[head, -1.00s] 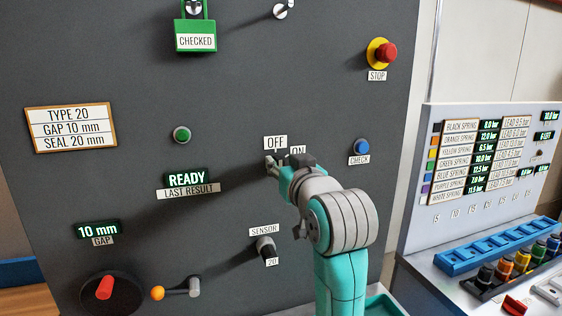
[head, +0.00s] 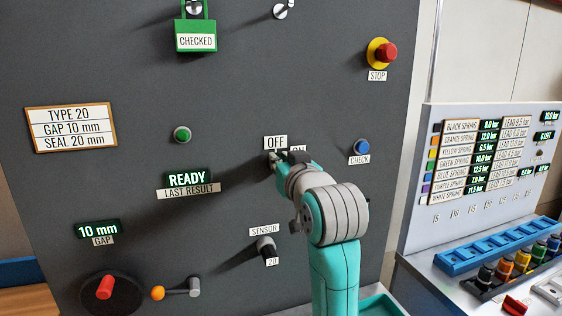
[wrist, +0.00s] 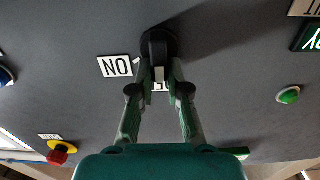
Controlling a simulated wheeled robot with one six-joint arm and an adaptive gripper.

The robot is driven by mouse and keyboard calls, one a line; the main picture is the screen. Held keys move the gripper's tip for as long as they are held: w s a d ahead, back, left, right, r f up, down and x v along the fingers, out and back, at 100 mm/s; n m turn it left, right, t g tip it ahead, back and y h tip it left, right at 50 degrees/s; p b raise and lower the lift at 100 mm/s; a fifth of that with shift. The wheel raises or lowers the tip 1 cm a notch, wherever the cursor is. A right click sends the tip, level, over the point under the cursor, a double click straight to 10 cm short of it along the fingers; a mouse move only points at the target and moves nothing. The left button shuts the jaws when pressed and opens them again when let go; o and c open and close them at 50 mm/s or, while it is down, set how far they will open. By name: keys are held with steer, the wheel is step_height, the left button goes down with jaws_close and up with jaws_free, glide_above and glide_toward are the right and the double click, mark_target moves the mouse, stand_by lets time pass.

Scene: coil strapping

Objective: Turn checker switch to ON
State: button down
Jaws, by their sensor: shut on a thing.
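The checker switch (wrist: 157,47) is a black rotary knob with a pale pointer mark, on the dark panel in the wrist view. Its mark points at the OFF label (wrist: 159,87), which the fingers partly hide. The ON label (wrist: 115,67) shows upside down beside the knob. My gripper (wrist: 160,72) is shut on the knob, with one finger on each side. In the head view my gripper (head: 275,160) is at the panel just below the OFF label (head: 275,142). There it hides most of the switch, and the ON label (head: 298,149) is partly covered.
The blue CHECK button (head: 361,146) and red STOP button (head: 387,52) are to the right. The SENSOR knob (head: 265,246) is below, left of my arm. A green button (head: 182,134) and a READY display (head: 187,178) are to the left.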

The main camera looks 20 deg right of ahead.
steer(key=m, duration=0.4)
steer(key=d+m, duration=0.1)
steer(key=m, duration=0.2)
steer(key=f+m, duration=0.1)
steer(key=m, duration=0.3)
steer(key=shift+d+m, duration=0.3)
stand_by(0.5)
steer(key=c, duration=1.1)
jaws_free()
steer(key=shift+c, duration=0.2)
steer(key=s, duration=1.2)
